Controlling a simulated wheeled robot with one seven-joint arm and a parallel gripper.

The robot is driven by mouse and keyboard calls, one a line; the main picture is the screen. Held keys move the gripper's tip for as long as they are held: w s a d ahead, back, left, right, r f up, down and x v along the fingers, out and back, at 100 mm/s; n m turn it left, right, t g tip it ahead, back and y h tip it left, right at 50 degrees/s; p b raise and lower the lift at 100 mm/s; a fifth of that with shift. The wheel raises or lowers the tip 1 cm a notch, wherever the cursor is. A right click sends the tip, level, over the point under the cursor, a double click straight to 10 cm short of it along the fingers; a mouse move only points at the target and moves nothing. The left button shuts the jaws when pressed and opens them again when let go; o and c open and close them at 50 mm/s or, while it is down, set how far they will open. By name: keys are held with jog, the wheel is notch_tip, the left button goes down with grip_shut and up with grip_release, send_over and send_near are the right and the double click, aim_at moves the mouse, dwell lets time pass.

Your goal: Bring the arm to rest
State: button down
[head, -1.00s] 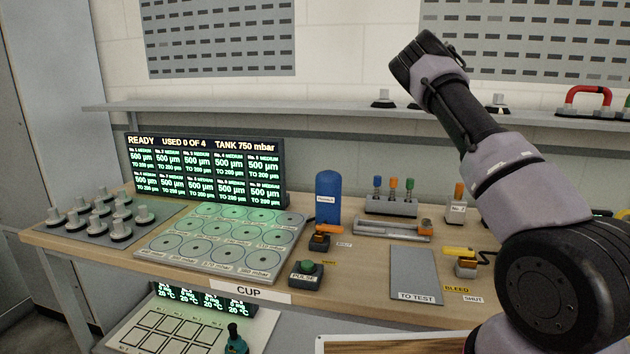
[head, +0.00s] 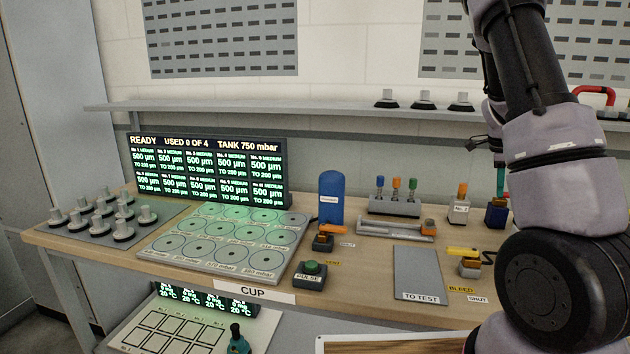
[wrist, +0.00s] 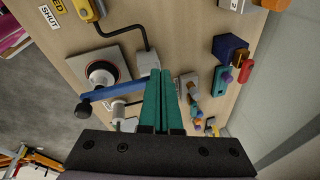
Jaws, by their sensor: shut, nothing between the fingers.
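My gripper (wrist: 161,76) shows in the wrist view with its two teal fingers side by side, shut and empty. It hangs above the right part of the bench (wrist: 150,25), near a blue lever (wrist: 120,89) and a metal fitting with a black ring (wrist: 103,74). I cannot tell the exact height of the fingertips over the bench. In the head view my arm rises at the right and bends out of the top of the picture; it hides that end of the bench.
A dark blue box (wrist: 229,46) stands close to the gripper. The yellow bleed valve (head: 467,254), grey test pad (head: 418,272), blue tank (head: 331,197) and cup plate (head: 222,241) lie left of my arm. A shelf (head: 300,112) with suction cups runs behind.

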jog(key=s+a+r+n+t+y, duration=0.2)
jog(key=s+a+r+n, duration=0.25)
jog(key=a+r, duration=0.35)
jog(key=s+a+r+n+t+y, duration=0.1)
jog(key=s+a+r+n+y, duration=0.1)
jog(key=s+a+r+n, duration=0.45)
jog(key=s+a+r+n+t, duration=0.1)
jog(key=s+a+r+n, duration=0.3)
jog(key=s+a, duration=0.2)
jog(key=s+a+r+n+t, duration=0.2)
jog(key=s+a+r+n, duration=0.2)
jog(key=s+a, duration=0.3)
jog(key=shift+s+r+n+y, duration=0.2)
jog(key=shift+s+n+y, duration=0.2)
jog(key=shift+s, duration=0.05)
jog(key=c, duration=1.5)
grip_release()
jog(key=shift+c, duration=0.2)
